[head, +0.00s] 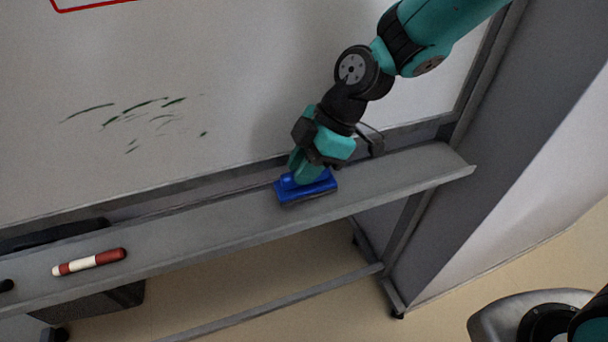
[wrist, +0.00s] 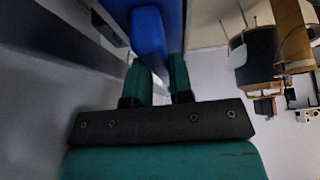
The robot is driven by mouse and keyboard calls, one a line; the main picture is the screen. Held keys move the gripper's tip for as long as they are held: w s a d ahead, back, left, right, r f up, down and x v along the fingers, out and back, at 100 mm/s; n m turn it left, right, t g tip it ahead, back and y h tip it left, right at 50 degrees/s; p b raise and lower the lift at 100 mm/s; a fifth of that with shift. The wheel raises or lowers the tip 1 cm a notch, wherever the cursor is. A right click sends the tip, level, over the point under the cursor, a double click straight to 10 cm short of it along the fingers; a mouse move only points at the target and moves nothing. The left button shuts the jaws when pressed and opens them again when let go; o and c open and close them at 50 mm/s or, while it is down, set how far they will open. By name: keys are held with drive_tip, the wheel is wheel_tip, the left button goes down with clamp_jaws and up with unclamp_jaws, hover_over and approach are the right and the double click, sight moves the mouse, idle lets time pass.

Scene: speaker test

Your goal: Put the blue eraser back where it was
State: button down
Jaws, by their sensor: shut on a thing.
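The blue eraser (head: 305,187) is at the right part of the whiteboard's grey tray (head: 220,215) in the head view. My gripper (head: 306,172) comes down from above and is shut on the eraser's raised grip. The eraser appears to be on or just above the tray; I cannot tell if it touches. In the wrist view the blue eraser (wrist: 148,35) is at the top, between the green fingers of my gripper (wrist: 160,75). The whiteboard (head: 180,70) rises behind the tray, with dark green marker strokes (head: 140,112) on it.
A red and white marker (head: 90,262) lies on the tray at the left, with a dark object (head: 55,235) behind it. A red outline (head: 90,8) is at the board's top left. The tray is clear between marker and eraser. A grey panel (head: 500,150) stands at the right.

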wheel_tip(320, 180, down, 4)
drive_tip(key=shift+p, duration=0.65)
drive_tip(key=shift+w+f+p, duration=0.1)
drive_tip(key=shift+f+p, duration=0.05)
drive_tip(key=shift+p, duration=0.2)
drive_tip(key=shift+w+f, duration=0.1)
drive_tip(key=shift+f, duration=0.2)
drive_tip(key=shift+f, duration=0.2)
drive_tip(key=c, duration=1)
unclamp_jaws()
drive_tip(key=shift+r, duration=0.1)
drive_tip(key=shift+r, duration=0.1)
